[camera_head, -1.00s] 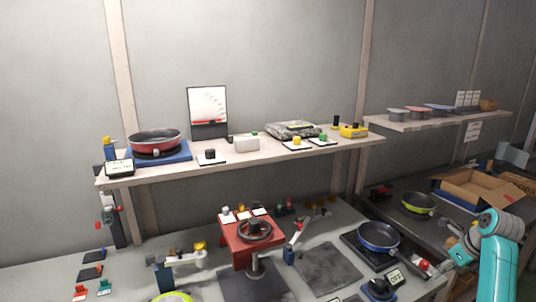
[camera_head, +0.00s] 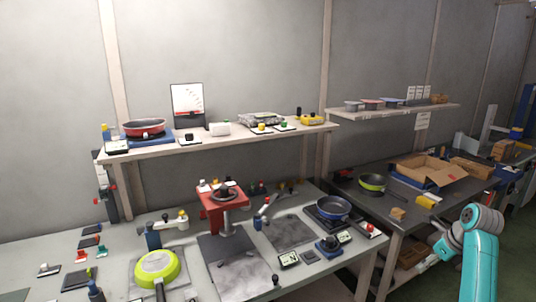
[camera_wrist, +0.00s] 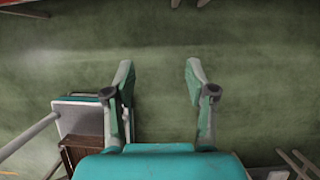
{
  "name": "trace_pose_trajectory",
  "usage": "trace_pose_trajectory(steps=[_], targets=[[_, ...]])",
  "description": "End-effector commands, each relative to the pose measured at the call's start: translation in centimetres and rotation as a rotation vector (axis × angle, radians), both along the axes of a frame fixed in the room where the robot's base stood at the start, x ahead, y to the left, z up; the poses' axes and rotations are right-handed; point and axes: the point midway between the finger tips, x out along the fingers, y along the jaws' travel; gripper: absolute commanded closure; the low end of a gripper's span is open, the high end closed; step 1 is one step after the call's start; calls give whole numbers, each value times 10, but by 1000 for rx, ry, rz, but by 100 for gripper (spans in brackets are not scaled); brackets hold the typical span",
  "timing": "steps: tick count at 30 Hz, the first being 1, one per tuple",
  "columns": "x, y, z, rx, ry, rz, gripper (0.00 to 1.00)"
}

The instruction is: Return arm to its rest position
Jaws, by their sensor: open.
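My gripper (camera_wrist: 158,85) is open and empty in the wrist view, with its two fingers spread apart over a green floor (camera_wrist: 160,60). In the head view my teal arm stands at the lower right, in front of the right workbench, and its gripper end is hard to make out there. A blue pan (camera_head: 333,208) sits on a dark plate on the left workbench. A green pan (camera_head: 371,183) sits on the right workbench, and a lime pan (camera_head: 157,266) lies at the front left. A red pan (camera_head: 144,127) stands on the upper shelf.
A red press with a wheel (camera_head: 222,207) stands mid-bench. An open cardboard box (camera_head: 432,171) is on the right bench (camera_head: 405,219). A second shelf (camera_head: 395,110) holds several lids. Open floor (camera_head: 512,255) lies at the right. In the wrist view a grey-edged item (camera_wrist: 80,120) is beside the left finger.

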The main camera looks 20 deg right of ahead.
Motion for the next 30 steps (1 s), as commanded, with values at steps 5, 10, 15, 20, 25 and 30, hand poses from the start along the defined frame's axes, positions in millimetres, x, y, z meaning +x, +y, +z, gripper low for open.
trace_pose_trajectory(steps=[5,10,15,20,25,30], targets=[[5,11,-17,-24,-11,38,44],[10,24,-36,-53,-25,82,44],[17,43,-61,-97,-44,146,44],[21,69,-94,-157,-65,230,44],[23,113,-142,-258,-99,367,44],[15,168,-190,-396,-133,536,44]])
